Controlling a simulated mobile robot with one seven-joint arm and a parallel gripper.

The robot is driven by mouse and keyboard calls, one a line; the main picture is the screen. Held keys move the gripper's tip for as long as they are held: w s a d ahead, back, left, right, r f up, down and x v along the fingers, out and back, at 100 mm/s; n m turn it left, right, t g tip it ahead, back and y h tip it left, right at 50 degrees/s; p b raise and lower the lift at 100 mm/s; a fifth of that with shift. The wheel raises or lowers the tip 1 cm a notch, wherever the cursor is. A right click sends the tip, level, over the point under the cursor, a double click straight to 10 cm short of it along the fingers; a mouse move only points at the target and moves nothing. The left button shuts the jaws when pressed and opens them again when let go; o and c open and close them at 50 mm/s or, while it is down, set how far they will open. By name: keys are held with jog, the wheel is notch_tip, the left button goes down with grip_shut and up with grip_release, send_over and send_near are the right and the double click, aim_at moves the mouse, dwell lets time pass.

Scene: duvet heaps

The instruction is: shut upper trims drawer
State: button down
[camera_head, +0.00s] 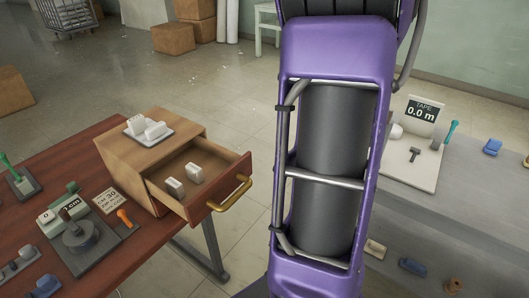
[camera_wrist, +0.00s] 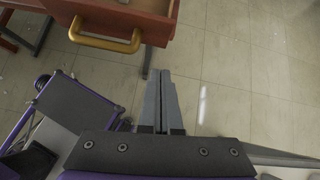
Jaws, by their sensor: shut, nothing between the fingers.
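The wooden drawer unit (camera_head: 125,142) stands on the red-brown table at the left in the head view. Its drawer (camera_head: 218,194) is pulled out, with a red-brown front and a brass handle (camera_head: 230,195). Two small white blocks lie inside the drawer. In the wrist view the drawer front (camera_wrist: 130,17) and brass handle (camera_wrist: 107,43) show at the top, left of centre. My gripper (camera_wrist: 164,73) is shut and empty, below and right of the handle in that view, apart from it. In the head view my gripper is hidden, and my purple arm fills the centre.
A grey tray with white blocks (camera_head: 149,132) sits on top of the unit. A device with a dial (camera_head: 79,236) and small parts lie on the red-brown table (camera_head: 80,155). Open floor lies between the tables.

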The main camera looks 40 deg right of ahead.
jog(key=shift+m, duration=0.7)
jog(key=x, duration=0.4)
jog(key=b+x, duration=0.1)
jog(key=x, duration=0.7)
jog(key=shift+w+d+r, duration=0.2)
jog(key=shift+w+d, duration=0.1)
jog(key=shift+w, duration=0.5)
jog(key=shift+a, duration=0.1)
jog(key=w+a, duration=0.3)
jog(key=w, duration=0.5)
jog(key=w+a, duration=0.3)
jog(key=w, duration=0.5)
jog(key=shift+w, duration=0.3)
jog(key=shift+d, duration=0.15)
